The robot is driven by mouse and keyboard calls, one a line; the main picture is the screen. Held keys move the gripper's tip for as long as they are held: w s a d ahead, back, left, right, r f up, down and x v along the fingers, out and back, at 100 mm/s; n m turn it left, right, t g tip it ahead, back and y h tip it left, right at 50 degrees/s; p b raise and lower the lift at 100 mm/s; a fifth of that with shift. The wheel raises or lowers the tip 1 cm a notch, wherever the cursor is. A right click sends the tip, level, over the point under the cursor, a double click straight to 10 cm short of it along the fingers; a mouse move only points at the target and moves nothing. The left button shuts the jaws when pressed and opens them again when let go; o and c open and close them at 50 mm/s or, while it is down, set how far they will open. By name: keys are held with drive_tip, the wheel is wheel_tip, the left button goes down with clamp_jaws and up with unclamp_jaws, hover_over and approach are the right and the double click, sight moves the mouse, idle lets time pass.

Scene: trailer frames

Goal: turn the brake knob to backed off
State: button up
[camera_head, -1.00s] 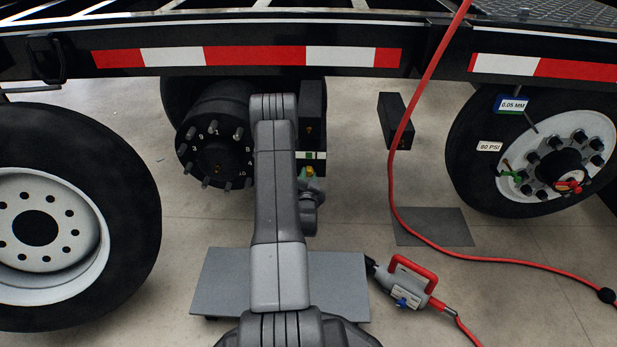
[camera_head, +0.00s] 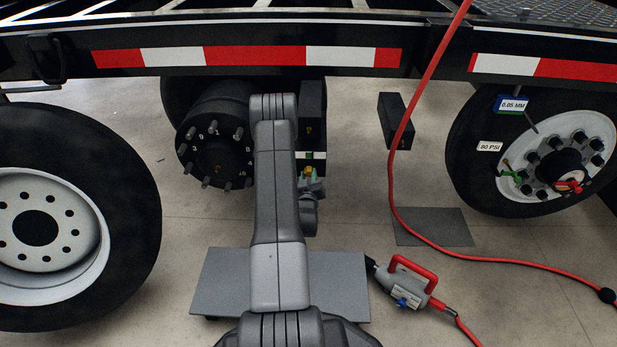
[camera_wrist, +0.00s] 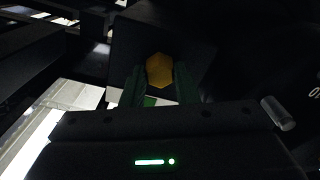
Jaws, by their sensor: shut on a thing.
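The brake knob (camera_wrist: 159,68) is a yellow, six-sided knob on a dark box, in the middle of the wrist view. A small bit of yellow also shows in the head view (camera_head: 308,170), just right of my arm. My gripper (camera_wrist: 159,82) has its two dark green fingers on either side of the knob and is shut on it. In the head view my gripper (camera_head: 309,178) is small, at the lower part of a black upright box (camera_head: 313,110). My arm hides part of that box. I cannot read any knob setting.
A bare hub with studs (camera_head: 217,150) is left of my arm. A wheel (camera_head: 38,230) stands at left, another (camera_head: 540,150) at right. A red-handled tool (camera_head: 405,282) lies beside a grey plate (camera_head: 340,285). A red hose (camera_head: 410,110) hangs at right.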

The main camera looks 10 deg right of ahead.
drive_tip(key=n, duration=1.4)
drive_tip(key=shift+n, duration=0.3)
drive_tip(key=n, duration=0.3)
drive_tip(key=shift+n, duration=0.3)
drive_tip(key=n, duration=0.3)
drive_tip(key=shift+n, duration=0.3)
drive_tip(key=n, duration=0.6)
drive_tip(key=shift+n, duration=0.4)
